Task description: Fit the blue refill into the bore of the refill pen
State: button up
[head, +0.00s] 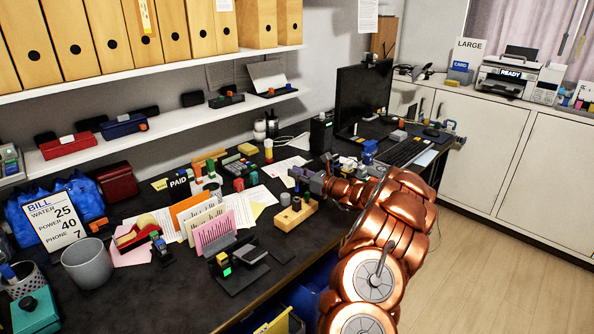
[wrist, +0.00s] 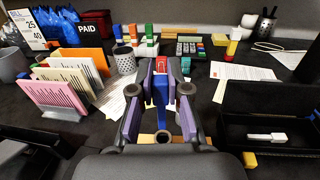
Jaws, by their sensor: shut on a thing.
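My gripper (head: 303,178) is over the desk, above a wooden block (head: 295,215). In the wrist view its two purple-sided fingers (wrist: 160,95) are closed on a slim blue piece, the blue refill (wrist: 161,90), which hangs upright between them. In the head view the refill is too small to make out. The wooden block shows in the wrist view only as a strip (wrist: 148,138) below the fingers.
Upright pink and white cards (head: 213,232) stand left of the block. In the wrist view an open black case (wrist: 270,130) holding a white piece lies at right. Stamps (wrist: 133,33) and papers lie behind. A monitor (head: 362,98) and keyboard stand farther right.

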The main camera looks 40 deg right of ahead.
jog(key=shift+f+b, duration=0.4)
jog(key=shift+f, duration=0.8)
jog(key=shift+f+b, duration=1.4)
jog(key=shift+f, duration=1.6)
dwell(1.2)
jog(key=o, duration=0.8)
jog(key=v, duration=1.2)
jog(key=shift+r, duration=0.1)
